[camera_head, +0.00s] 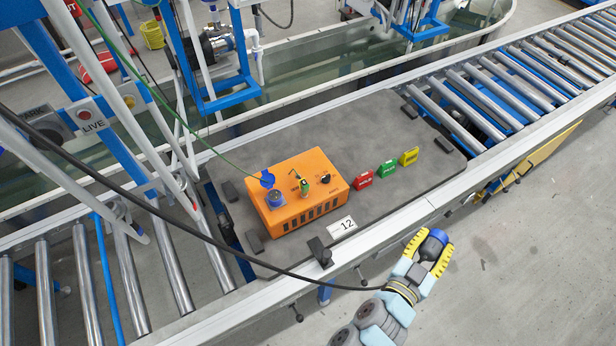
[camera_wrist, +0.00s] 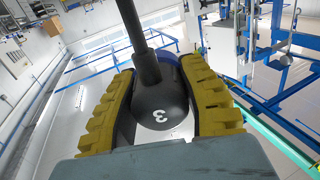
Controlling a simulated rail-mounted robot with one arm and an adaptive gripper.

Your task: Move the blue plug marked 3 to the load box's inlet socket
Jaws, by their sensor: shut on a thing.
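My gripper (camera_head: 425,247) is shut on the plug (camera_head: 437,238), out past the near rail of the conveyor, right of and nearer than the load box. The plug has a dark body and a blue collar. In the wrist view, the plug (camera_wrist: 161,105) sits between the yellow pads of my gripper (camera_wrist: 162,100), with a white 3 on its dark body and a thick black cable. The orange load box (camera_head: 318,208) lies on the grey pallet. A blue-framed inlet socket (camera_head: 276,199) is on its left top, with a blue flap (camera_head: 267,179) raised behind it. The socket's inside is too small to tell.
A black cable (camera_head: 160,207) runs from upper left across the rail to my gripper. A green cord (camera_head: 205,145) reaches the blue flap. Red (camera_head: 363,179), green (camera_head: 387,169) and yellow (camera_head: 409,156) tags stand right of the box. A black clamp (camera_head: 319,251) sits at the pallet's near edge.

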